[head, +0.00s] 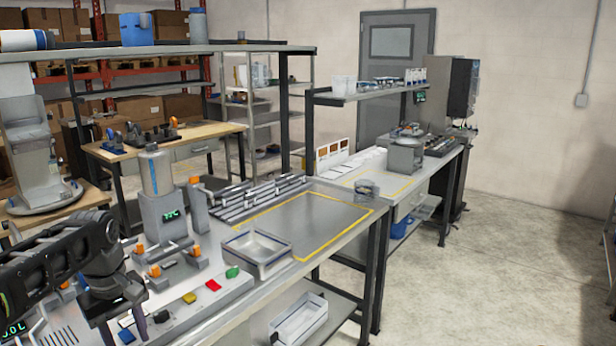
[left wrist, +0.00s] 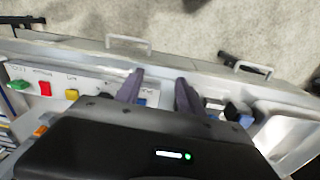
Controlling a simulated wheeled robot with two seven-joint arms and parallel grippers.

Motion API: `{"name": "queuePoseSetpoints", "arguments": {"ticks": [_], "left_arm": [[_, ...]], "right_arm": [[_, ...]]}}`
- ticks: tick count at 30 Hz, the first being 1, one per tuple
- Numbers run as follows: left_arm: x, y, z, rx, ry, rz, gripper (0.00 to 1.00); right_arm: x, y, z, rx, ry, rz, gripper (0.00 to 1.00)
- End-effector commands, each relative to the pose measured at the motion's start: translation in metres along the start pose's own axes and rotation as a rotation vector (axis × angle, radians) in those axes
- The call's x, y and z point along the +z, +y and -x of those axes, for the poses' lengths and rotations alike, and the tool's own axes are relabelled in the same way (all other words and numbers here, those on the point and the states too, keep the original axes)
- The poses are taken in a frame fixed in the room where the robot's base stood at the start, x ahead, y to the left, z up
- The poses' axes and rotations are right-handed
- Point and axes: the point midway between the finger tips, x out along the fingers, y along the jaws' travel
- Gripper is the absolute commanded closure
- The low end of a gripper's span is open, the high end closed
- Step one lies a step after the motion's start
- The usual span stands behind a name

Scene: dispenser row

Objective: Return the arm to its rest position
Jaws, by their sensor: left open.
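My left arm comes in from the lower left of the head view. Its gripper (head: 122,322) points down over the near-left end of the bench, above the sloped front of the dispenser panel. My right gripper is not in view.
A dispenser (head: 163,205) with a lit display stands behind the buttons. An empty metal tray (head: 256,265) sits right of it. A yellow-outlined area (head: 310,220) of the bench is clear. An overhead shelf (head: 180,51) crosses the upper left. Open floor (head: 520,270) lies right.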

Motion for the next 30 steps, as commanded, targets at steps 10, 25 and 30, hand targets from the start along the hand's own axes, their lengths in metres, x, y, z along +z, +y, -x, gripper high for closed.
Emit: {"name": "queuePoseSetpoints", "arguments": {"ticks": [10,25,30], "left_arm": [[-0.018,0.046,-0.015,0.172,0.113,-0.161,0.55],[0.085,0.142,-0.211,0.486,0.169,-0.514,0.55],[0.189,0.125,-0.301,0.505,0.126,-0.594,0.55]], "right_arm": [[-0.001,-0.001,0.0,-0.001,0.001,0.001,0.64],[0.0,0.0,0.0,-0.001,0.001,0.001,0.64],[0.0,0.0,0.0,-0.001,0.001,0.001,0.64]]}}
